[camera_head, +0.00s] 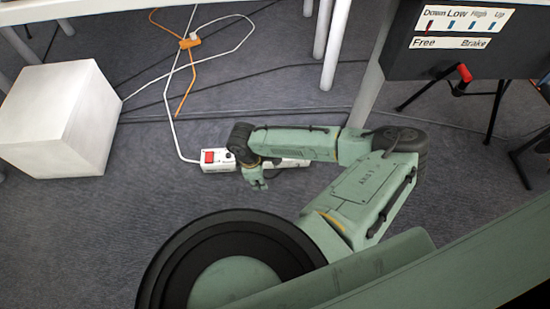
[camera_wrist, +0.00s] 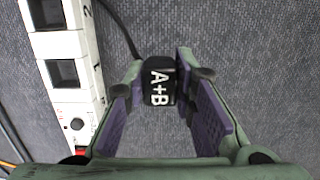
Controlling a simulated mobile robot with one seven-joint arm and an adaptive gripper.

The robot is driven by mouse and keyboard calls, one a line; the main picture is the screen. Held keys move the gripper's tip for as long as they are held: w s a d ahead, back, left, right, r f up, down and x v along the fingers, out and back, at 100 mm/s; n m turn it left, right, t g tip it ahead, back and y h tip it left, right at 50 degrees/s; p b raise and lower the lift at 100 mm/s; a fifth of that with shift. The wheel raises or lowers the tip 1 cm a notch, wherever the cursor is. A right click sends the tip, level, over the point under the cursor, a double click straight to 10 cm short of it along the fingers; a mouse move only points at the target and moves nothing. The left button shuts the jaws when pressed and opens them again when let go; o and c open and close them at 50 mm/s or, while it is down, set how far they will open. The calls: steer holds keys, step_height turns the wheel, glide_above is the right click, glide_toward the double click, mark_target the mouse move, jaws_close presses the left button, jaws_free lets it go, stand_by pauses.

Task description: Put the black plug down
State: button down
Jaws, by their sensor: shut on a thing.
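The black plug (camera_wrist: 159,88), marked "A+B", is between the fingers of my gripper (camera_wrist: 166,78) in the wrist view. My gripper is shut on it. A dark cable runs from the plug toward the top left. The white power strip (camera_wrist: 62,47) is left of the plug and apart from it, with empty-looking numbered sockets and a red switch. In the head view my gripper (camera_head: 257,181) is low over the carpet, just in front of the power strip (camera_head: 217,166). My arm hides part of the strip, and I cannot make out the plug there.
A white box (camera_head: 55,125) stands on the grey carpet at the left. White and orange cables, with an orange connector (camera_head: 190,41), lie at the back. A black control panel (camera_head: 450,45) and table legs are at the upper right. Carpet in front of the strip is clear.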

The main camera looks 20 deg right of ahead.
steer(key=w+d+b, duration=0.1)
steer(key=w+d, duration=0.2)
steer(key=w, duration=0.1)
steer(key=w+d+f+b, duration=0.1)
steer(key=w+d, duration=0.2)
steer(key=w, duration=0.1)
steer(key=w+d+b, duration=0.2)
steer(key=w+d, duration=0.2)
steer(key=shift+f, duration=0.25)
steer(key=shift+f+b, duration=0.85)
steer(key=shift+f, duration=0.85)
steer(key=shift+f, duration=0.55)
steer(key=c, duration=1.8)
jaws_free()
steer(key=o, duration=0.5)
steer(key=shift+s+f, duration=0.1)
steer(key=shift+f, duration=0.15)
steer(key=shift+c, duration=0.2)
steer(key=shift+r, duration=0.15)
step_height(320, 180, up, 13)
steer(key=a+p, duration=0.1)
steer(key=p, duration=0.3)
steer(key=shift+w+a, duration=0.25)
